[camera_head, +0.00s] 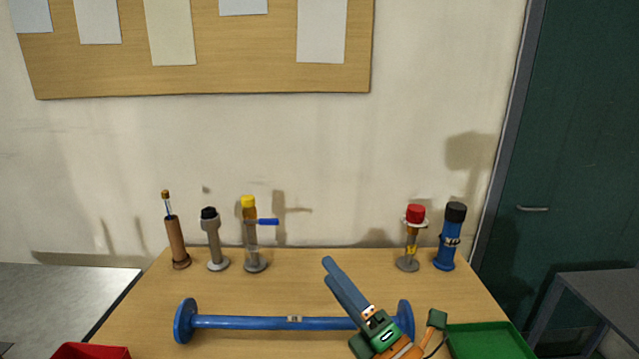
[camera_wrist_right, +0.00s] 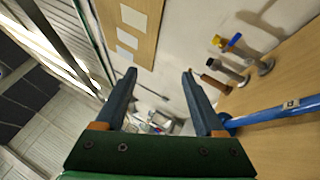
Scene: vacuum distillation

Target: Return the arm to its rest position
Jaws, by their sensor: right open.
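My right gripper (camera_head: 336,272) is above the front right part of the wooden table, in front of the blue bar. In the right wrist view its two blue fingers (camera_wrist_right: 160,75) are spread apart with nothing between them. The blue bar (camera_head: 260,322) with round end discs lies across the table; my right arm hides a bit of it near its right end. The bar also shows in the wrist view (camera_wrist_right: 275,113), right of the fingers. My left gripper is in neither view.
Several upright pieces stand along the table's back: a brown tube (camera_head: 176,242), a grey black-topped one (camera_head: 212,240), a yellow-capped one (camera_head: 249,232), a red-capped one (camera_head: 412,238) and a blue cylinder (camera_head: 450,238). A green tray (camera_head: 490,342) is front right, a red container (camera_head: 90,351) front left.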

